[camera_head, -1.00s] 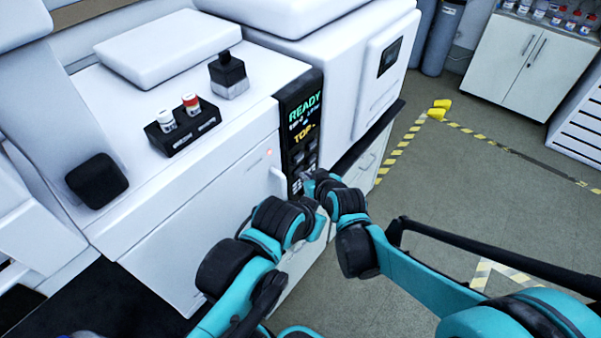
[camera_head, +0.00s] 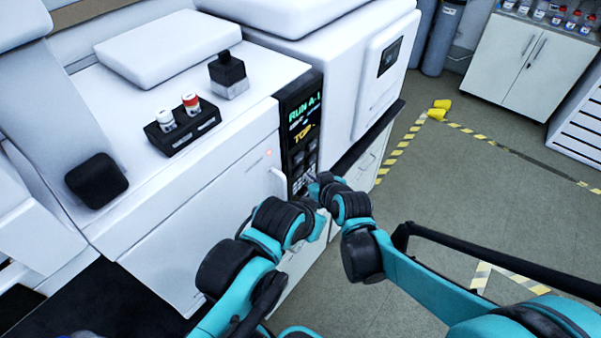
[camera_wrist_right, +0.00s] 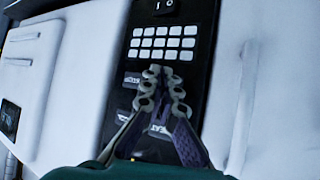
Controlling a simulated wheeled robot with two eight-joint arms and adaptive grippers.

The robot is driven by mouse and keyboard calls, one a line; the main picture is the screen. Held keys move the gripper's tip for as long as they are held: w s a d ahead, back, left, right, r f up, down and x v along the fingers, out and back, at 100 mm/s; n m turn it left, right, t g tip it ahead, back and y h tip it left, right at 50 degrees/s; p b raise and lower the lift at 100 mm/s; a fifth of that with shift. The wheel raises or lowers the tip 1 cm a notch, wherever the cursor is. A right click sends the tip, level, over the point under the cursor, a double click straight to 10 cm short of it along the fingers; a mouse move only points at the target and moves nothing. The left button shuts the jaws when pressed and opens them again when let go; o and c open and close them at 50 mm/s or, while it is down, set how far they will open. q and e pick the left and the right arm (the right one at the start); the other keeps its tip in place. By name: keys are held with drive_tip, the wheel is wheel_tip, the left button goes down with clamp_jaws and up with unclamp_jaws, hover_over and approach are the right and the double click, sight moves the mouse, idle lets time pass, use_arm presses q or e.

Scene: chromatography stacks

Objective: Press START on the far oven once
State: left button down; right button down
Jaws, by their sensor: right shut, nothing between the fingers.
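A white oven (camera_head: 215,185) stands at the left, with a dark control panel (camera_head: 300,130) at its right end. The panel's display (camera_head: 304,108) shows green "RUN A-1" text with yellow text below. In the right wrist view the panel shows a keypad of several white keys (camera_wrist_right: 162,42) and dark labelled buttons (camera_wrist_right: 132,80), seen upside down. My right gripper (camera_wrist_right: 158,74) is shut and empty, its tips at the keypad's edge, over the panel; I cannot tell whether they touch it. It also shows at the panel's lower part in the head view (camera_head: 311,188). My left gripper cannot be made out.
A second white unit (camera_head: 340,70) stands beyond the panel. My left arm is close to my right wrist. Open floor lies right.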

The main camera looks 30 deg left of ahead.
drive_tip(key=shift+d, duration=0.1)
drive_tip(key=d, duration=0.4)
drive_tip(key=shift+s+d, duration=0.35)
drive_tip(key=shift+d, duration=0.05)
idle(0.8)
drive_tip(key=s+d+r+m+h, duration=0.1)
drive_tip(key=d+r+m+h, duration=0.1)
drive_tip(key=d, duration=0.8)
drive_tip(key=s+d+r+m+t+h, duration=0.1)
drive_tip(key=s+d+m+h, duration=0.15)
drive_tip(key=d, duration=0.65)
drive_tip(key=s+d+r+m+h, duration=0.1)
drive_tip(key=d+r+m, duration=0.15)
drive_tip(key=d, duration=0.75)
drive_tip(key=s+d+f+m+h, duration=0.2)
drive_tip(key=s+d+m+h, duration=0.1)
drive_tip(key=s+d, duration=0.4)
drive_tip(key=d, duration=0.3)
drive_tip(key=shift+g, duration=0.4)
